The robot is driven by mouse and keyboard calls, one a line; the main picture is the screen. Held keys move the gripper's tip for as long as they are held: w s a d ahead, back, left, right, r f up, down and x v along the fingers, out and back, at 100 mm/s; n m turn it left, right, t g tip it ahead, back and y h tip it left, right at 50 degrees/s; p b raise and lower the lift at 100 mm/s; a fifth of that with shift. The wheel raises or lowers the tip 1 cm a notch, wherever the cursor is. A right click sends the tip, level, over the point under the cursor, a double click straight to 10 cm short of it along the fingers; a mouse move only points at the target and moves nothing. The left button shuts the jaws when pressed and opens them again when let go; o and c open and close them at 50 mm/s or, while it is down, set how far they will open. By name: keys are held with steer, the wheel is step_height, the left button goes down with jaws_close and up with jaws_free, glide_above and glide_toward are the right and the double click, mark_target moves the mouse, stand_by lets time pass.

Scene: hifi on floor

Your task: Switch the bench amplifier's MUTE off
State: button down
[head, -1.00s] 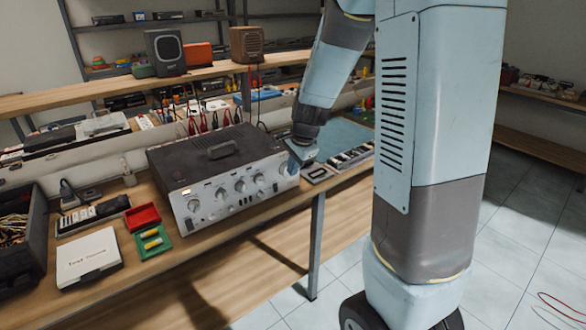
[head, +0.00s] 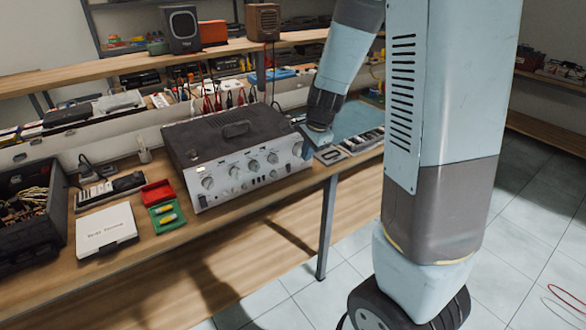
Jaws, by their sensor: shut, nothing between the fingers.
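The bench amplifier (head: 240,150) is a dark-topped box with a silver front panel, standing on the wooden workbench. Its front carries several round knobs and a row of small switches (head: 258,182) along the lower part. The MUTE control and its position are too small to tell. My gripper (head: 308,155) is at the right end of the amplifier's front, close to the panel. Its jaws are shut with nothing between them. The fingertips are small and partly hidden, so I cannot tell whether they touch the panel.
A white box (head: 106,229), a red tray (head: 157,192) and a green tray (head: 168,216) lie left of the amplifier. A dark bin of wires (head: 58,235) stands at the far left. A blue mat (head: 350,120) lies to the right.

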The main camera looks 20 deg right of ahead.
mark_target(289, 168)
steer(key=shift+f, duration=0.15)
steer(key=shift+w+a+f, duration=0.4)
steer(key=shift+w+f, duration=0.75)
steer(key=shift+f, duration=0.45)
steer(key=shift+w+a+f, duration=0.4)
steer(key=shift+w+f, duration=0.75)
steer(key=shift+f, duration=0.5)
steer(key=shift+w+a+f, duration=0.4)
steer(key=shift+w+f, duration=0.75)
steer(key=shift+f, duration=0.45)
steer(key=shift+w+f, duration=0.1)
steer(key=shift+w, duration=0.1)
steer(key=shift+a, duration=0.1)
